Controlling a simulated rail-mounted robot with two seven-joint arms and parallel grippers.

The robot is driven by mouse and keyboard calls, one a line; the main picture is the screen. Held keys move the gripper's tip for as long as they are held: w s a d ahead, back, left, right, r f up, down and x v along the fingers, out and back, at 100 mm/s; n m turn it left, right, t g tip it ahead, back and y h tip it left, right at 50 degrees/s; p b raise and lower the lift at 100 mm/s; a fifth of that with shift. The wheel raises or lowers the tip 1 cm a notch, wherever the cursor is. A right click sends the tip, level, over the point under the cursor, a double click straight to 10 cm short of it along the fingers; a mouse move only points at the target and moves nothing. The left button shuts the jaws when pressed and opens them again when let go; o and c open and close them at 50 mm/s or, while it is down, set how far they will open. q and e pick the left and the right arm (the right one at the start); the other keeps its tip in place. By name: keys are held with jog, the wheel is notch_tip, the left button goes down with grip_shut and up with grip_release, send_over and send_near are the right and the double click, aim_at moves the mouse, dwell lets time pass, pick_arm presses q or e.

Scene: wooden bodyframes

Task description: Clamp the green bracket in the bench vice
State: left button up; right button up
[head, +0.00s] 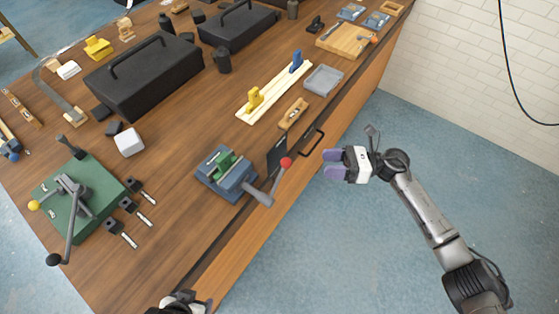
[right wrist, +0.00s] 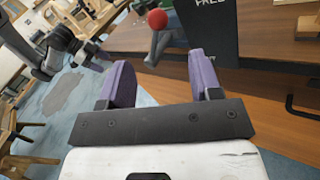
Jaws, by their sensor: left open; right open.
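The blue bench vice (head: 238,185) stands at the bench's front edge. The green bracket (head: 222,163) sits at the vice's jaws; I cannot tell whether they press on it. The vice's lever (head: 274,183) ends in a red ball (head: 286,162), which also shows in the right wrist view (right wrist: 157,19). My right gripper (head: 333,165) is open and empty, its purple fingers beyond the bench edge, right of the red ball and apart from it. My left gripper (head: 184,300) is at the bottom edge, partly cut off, open, with nothing visible in it.
A green-based fixture (head: 85,205) with levers is at left. Black toolboxes (head: 145,75), a white block (head: 129,142) and a grey tray (head: 323,80) lie farther back. A drawer handle (head: 313,142) protrudes at the front.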

aim_at(285, 163)
jog(key=shift+n, duration=0.6)
jog(key=a+p, duration=0.2)
jog(key=a, duration=1)
jog(key=shift+s+a+r, duration=0.1)
jog(key=shift+a, duration=0.8)
jog(key=shift+c, duration=0.4)
jog(key=c, duration=0.6)
grip_shut()
